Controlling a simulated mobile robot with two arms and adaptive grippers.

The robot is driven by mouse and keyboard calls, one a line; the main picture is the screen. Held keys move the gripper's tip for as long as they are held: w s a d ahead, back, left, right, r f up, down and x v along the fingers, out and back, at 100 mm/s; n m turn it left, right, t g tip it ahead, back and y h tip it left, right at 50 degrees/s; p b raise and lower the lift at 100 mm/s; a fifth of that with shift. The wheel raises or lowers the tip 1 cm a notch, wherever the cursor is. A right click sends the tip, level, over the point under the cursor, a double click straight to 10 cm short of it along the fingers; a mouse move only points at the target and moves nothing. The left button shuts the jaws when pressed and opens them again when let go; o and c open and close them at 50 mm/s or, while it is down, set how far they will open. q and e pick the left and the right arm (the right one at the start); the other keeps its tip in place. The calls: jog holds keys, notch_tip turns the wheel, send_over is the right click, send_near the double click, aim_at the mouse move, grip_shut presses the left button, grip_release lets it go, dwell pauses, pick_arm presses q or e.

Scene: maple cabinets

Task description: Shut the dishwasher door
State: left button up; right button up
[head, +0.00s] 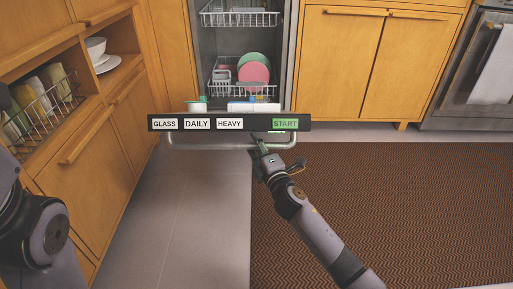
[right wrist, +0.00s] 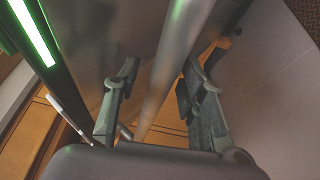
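The dishwasher (head: 205,50) stands open in the head view, with its door (head: 160,124) swung down toward me. The door's edge carries a panel with GLASS, DAILY, HEAVY and a green START label. A metal handle bar (head: 185,146) runs below the panel; it also shows in the right wrist view (right wrist: 172,65). My right gripper (head: 262,146) is at the handle, right of its middle. In the right wrist view its fingers (right wrist: 160,80) stand apart on either side of the bar, with visible gaps. My left arm shows at the left edge; its gripper is not clearly seen.
The dishwasher racks (head: 240,18) hold dishes, including a pink plate (head: 254,73) and a green plate. A brown rug (head: 400,200) covers the floor at right. Wooden cabinets (head: 375,65) flank the dishwasher, and an oven (head: 480,75) stands at far right. Bare floor lies at left centre.

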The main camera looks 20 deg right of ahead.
grip_shut()
dwell(0.5)
dwell(0.3)
